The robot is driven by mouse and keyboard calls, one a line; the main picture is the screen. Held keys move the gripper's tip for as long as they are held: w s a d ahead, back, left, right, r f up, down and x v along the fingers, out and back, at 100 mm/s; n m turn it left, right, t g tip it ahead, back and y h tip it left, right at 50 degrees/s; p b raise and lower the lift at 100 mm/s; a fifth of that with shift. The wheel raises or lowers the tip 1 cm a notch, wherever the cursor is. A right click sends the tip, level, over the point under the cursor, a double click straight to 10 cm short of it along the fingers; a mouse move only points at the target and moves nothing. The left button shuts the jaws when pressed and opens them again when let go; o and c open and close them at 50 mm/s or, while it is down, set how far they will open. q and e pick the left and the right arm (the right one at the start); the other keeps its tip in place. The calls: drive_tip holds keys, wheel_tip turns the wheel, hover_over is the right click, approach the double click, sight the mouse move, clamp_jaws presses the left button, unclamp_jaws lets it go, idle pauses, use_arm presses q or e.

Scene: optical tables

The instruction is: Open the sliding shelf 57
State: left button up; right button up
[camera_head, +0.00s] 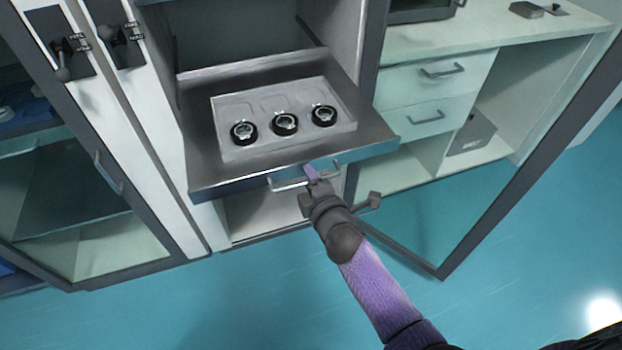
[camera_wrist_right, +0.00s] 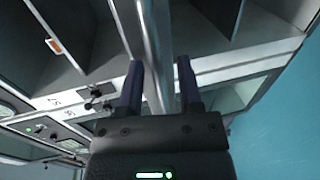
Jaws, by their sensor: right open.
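The sliding shelf (camera_head: 205,172) is a grey metal board standing out from an open cabinet bay, with a bar handle (camera_head: 288,184) along its front edge. My right gripper (camera_head: 311,172) is at the middle of that front edge, at the handle. In the right wrist view my right gripper (camera_wrist_right: 160,72) has its two dark fingers apart, with a grey metal bar (camera_wrist_right: 156,40) running between them. Whether the fingers touch the bar cannot be told. My own gripper and arm hide part of the handle in the head view. My left gripper is not in view.
A pale tray (camera_head: 240,110) with three round dark-rimmed pieces lies on the shelf. An open framed glass door (camera_head: 520,190) stands at the right. A counter with drawers (camera_head: 435,80) is behind it. A closed cabinet door (camera_head: 75,215) is at the left. The teal floor (camera_head: 240,300) in front is clear.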

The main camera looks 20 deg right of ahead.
drive_tip(key=p+v, duration=0.3)
drive_tip(key=v, duration=0.7)
